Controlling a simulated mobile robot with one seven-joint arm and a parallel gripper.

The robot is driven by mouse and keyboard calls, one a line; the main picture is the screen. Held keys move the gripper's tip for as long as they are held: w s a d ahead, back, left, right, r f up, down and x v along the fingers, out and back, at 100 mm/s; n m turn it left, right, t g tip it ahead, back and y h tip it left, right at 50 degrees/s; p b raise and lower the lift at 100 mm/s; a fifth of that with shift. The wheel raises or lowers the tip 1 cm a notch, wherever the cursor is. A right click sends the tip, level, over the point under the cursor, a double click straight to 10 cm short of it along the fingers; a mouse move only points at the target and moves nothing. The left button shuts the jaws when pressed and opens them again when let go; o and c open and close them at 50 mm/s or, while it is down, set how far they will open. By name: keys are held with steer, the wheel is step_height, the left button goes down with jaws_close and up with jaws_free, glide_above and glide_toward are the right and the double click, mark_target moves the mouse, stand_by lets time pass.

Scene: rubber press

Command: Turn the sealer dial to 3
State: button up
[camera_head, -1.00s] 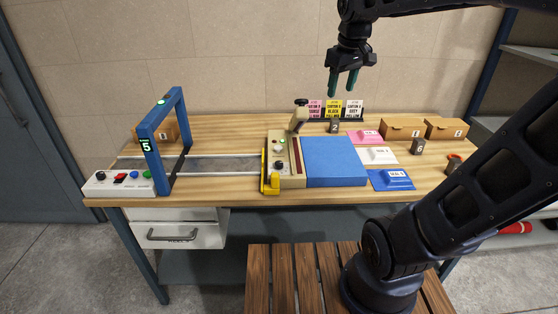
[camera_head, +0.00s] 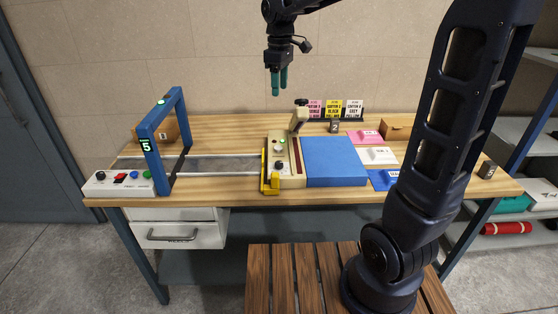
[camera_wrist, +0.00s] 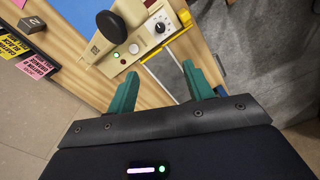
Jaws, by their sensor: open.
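The sealer (camera_head: 284,155) is a beige unit on the table, just left of a blue pad, with a lever with a dark knob (camera_head: 301,102) at its back. Its dial (camera_head: 281,166) is a small black knob near the front; the wrist view also shows this dial (camera_wrist: 160,27), with small marks around it too small to read. My gripper (camera_head: 279,94) is open and empty, pointing down, high above the table behind the sealer. In the wrist view its green fingertips (camera_wrist: 160,78) are spread apart, with the sealer beyond them.
A blue arch (camera_head: 163,140) showing a 5 stands over a grey strip at left. The blue pad (camera_head: 335,161) lies right of the sealer. Pink, yellow and white cards (camera_head: 334,110) stand at the back. A yellow handle (camera_head: 269,183) is at the sealer's left front.

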mark_target(279, 162)
step_height(279, 162, down, 28)
steer(key=shift+a+f, duration=0.1)
steer(key=shift+f, duration=0.1)
stand_by(0.5)
steer(key=c, duration=1)
steer(key=shift+m, duration=3.4)
steer(key=o, duration=1)
